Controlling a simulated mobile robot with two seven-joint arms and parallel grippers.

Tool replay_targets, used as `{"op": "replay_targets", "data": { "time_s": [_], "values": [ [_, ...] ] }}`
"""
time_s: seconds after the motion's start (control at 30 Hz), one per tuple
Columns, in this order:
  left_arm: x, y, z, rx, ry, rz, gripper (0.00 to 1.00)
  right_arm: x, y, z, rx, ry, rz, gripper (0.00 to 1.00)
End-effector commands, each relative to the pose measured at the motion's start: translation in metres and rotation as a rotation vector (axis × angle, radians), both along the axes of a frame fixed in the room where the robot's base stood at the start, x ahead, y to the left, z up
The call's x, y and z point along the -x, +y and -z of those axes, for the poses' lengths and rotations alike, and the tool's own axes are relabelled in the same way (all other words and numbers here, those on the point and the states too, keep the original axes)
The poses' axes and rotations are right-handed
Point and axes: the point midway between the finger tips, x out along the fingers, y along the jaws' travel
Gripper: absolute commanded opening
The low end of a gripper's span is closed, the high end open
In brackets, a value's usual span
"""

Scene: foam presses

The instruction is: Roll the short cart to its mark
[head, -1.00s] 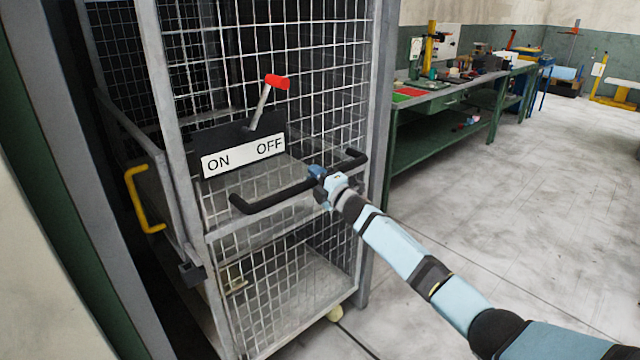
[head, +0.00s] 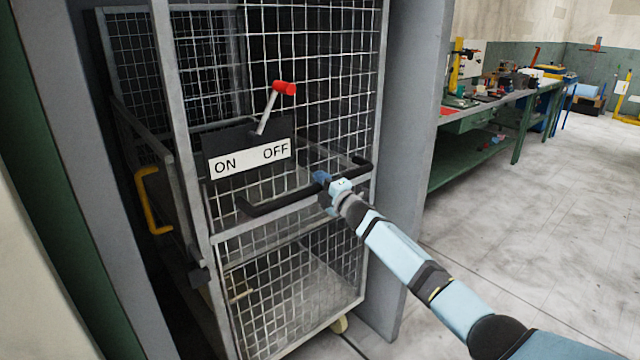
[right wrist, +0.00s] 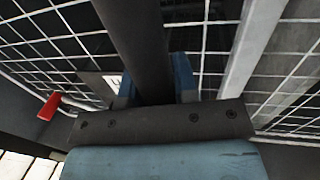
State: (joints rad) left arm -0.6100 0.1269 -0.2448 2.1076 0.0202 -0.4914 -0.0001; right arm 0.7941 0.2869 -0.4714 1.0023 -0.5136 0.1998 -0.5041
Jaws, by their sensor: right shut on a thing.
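The cart is a tall grey frame with wire mesh sides (head: 290,290), upright in the left half of the head view. A black push handle (head: 285,203) runs across its near side. My right gripper (head: 325,182) is shut on this handle, near its right part. In the right wrist view the dark handle bar (right wrist: 137,45) passes between the blue fingers of the gripper (right wrist: 155,88). A floor mark does not show clearly. My left gripper is not in view.
An ON/OFF plate (head: 250,158) with a red-tipped lever (head: 285,88) shows at the mesh. A yellow handle (head: 150,200) is at the left. A grey post (head: 412,150) stands close right of the cart. Green workbenches (head: 480,160) stand beyond; floor (head: 520,250) at right is clear.

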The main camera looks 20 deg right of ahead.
Motion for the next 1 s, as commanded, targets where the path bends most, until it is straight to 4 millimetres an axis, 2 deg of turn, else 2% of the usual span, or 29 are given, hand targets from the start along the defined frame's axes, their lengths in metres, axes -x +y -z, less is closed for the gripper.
{"op": "replay_targets", "data": {
  "time_s": [0.27, 0.3, 0.4, 0.77, 0.87, 1.0],
  "values": [
    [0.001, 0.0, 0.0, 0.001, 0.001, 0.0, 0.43, 0.0, 0.0, 0.0, 0.0, 0.0, 0.0, 0.0],
    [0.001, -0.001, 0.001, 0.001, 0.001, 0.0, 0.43, 0.0, 0.0, 0.0, 0.0, 0.0, 0.0, 0.3],
    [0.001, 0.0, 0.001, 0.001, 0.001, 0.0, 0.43, 0.0, 0.0, 0.0, 0.0, 0.0, 0.0, 0.53],
    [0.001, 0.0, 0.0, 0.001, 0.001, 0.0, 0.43, 0.004, -0.002, 0.002, 0.0, 0.001, 0.001, 0.53],
    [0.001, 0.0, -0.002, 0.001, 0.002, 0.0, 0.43, 0.015, -0.007, 0.004, 0.001, 0.002, 0.001, 0.53],
    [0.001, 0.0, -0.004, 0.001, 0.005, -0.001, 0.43, 0.042, -0.018, 0.01, 0.003, 0.001, 0.001, 0.53]
  ]
}}
